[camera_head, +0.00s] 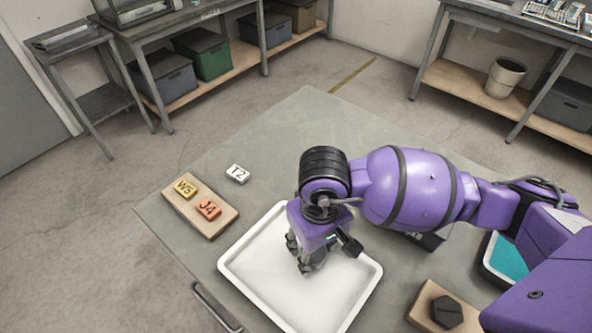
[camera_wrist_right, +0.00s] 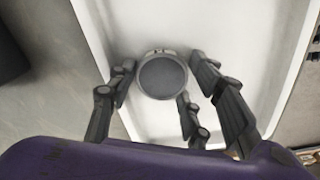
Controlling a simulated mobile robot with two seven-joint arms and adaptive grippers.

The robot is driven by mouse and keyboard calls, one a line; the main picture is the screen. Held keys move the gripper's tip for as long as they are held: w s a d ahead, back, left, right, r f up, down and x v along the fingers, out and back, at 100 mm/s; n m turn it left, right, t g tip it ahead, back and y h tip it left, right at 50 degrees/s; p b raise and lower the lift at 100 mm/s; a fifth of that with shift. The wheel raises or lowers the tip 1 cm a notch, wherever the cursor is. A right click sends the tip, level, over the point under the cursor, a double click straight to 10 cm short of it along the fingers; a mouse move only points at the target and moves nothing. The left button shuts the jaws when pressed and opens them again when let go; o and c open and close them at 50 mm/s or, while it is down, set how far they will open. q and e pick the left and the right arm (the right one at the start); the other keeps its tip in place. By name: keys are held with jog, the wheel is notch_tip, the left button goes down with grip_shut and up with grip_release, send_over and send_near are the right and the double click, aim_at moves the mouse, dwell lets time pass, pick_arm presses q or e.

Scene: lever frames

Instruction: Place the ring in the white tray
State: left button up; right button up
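The white tray (camera_head: 262,262) lies on the table in the middle of the head view, and its white floor and walls fill much of the right wrist view (camera_wrist_right: 266,42). A round grey piece with a lighter metallic rim, which I take as the ring (camera_wrist_right: 162,77), is inside the tray area between my right fingers. My right gripper (camera_head: 318,250) reaches down over the tray. In the wrist view its fingers (camera_wrist_right: 162,72) stand spread around the ring with small gaps showing. The ring is mostly hidden behind the fingers in the head view. My left gripper is not in view.
A wooden board (camera_head: 222,217) with tiles W5 (camera_head: 186,188) and J4 (camera_head: 208,209) lies left of the tray. Tile T2 (camera_head: 238,173) is behind it. At right are a teal-floored tray (camera_head: 508,259) and a board with a dark hexagonal piece (camera_head: 447,311). The table's back is clear.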

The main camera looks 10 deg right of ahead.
jog(key=shift+s+r, duration=0.1)
jog(key=shift+r, duration=0.55)
notch_tip(320, 180, up, 11)
jog(key=shift+r, duration=0.15)
